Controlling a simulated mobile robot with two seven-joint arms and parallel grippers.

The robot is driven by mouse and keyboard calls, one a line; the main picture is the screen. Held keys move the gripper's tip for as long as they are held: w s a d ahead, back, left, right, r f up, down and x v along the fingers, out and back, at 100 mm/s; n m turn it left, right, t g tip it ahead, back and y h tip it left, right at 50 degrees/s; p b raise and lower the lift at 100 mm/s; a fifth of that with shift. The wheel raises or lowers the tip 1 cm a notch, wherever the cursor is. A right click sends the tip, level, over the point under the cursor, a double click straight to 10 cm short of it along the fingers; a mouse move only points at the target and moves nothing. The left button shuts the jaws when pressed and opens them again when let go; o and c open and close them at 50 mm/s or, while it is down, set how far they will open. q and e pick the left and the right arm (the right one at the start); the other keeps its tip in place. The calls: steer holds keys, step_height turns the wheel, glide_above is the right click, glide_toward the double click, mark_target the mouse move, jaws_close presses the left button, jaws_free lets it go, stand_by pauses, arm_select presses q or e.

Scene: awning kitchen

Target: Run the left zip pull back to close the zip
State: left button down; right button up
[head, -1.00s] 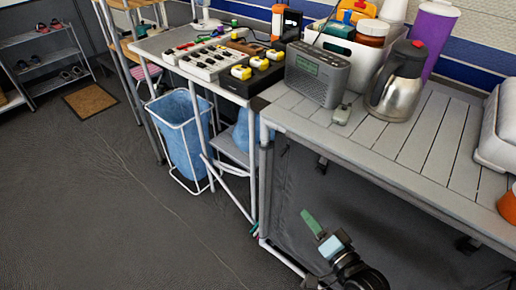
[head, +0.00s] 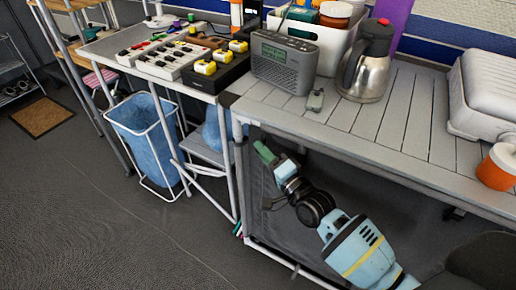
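Below the grey slatted counter (head: 408,118) is a dark fabric-sided compartment (head: 345,193), framed by pale poles. I cannot make out the left zip pull or tell how far the zip is closed. My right gripper (head: 265,153), with green fingers, is just under the counter's front edge, near the left front pole (head: 241,190). Its fingers overlap the upper left of the compartment in the picture. I cannot tell whether they touch anything or are open. The pale blue and black arm behind it covers part of the compartment. My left gripper is out of view.
On the counter are a radio (head: 284,62), a small grey-green object (head: 315,100), a steel jug (head: 367,65), a white case (head: 484,92) and an orange cup (head: 497,167). A blue-lined bin (head: 148,140) stands left. The floor (head: 100,225) in front is clear.

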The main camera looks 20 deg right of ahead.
steer(key=shift+x, duration=1.2)
jaws_close()
steer(key=shift+s, duration=0.1)
